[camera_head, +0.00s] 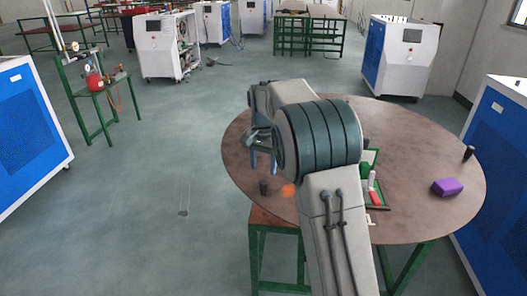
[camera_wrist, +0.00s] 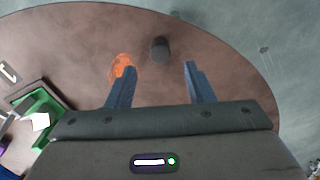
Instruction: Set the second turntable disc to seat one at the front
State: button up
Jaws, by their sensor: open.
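One large round brown disc (camera_head: 425,205) tops a green-legged stand; no other disc is distinguishable. A short black peg (camera_head: 264,187) stands upright near its left front edge, beside an orange round mark (camera_head: 289,191). A second black peg (camera_head: 468,153) stands near the right edge. My gripper (camera_head: 264,166) is open and empty above the left part of the disc, pointing down near the first peg. In the wrist view, the peg (camera_wrist: 160,50) shows just beyond the gap between my fingertips (camera_wrist: 160,67), apart from both. The orange mark (camera_wrist: 122,66) is partly behind the left finger.
A green tray (camera_head: 369,162) with a red-handled tool (camera_head: 374,197) lies on the disc, partly hidden by my arm. A purple block (camera_head: 447,187) sits at the right. Blue-white cabinets (camera_head: 402,55) and a green stand (camera_head: 92,90) surround it.

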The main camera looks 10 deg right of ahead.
notch_tip(320, 180, up, 6)
dwell(0.5)
jog(key=s+d+r+n+t, duration=0.1)
jog(key=s+d+r+n, duration=0.15)
jog(key=s, duration=0.55)
jog(key=s+d+r+n+t, duration=0.1)
jog(key=s+d, duration=0.2)
jog(key=s, duration=0.6)
jog(key=s+f+n, duration=0.1)
jog(key=s+f, duration=0.2)
jog(key=s, duration=0.5)
jog(key=s+d+f+n+t, duration=0.1)
jog(key=s+f, duration=0.3)
jog(key=s, duration=0.4)
jog(key=shift+n, duration=0.55)
jog(key=shift+s, duration=0.1)
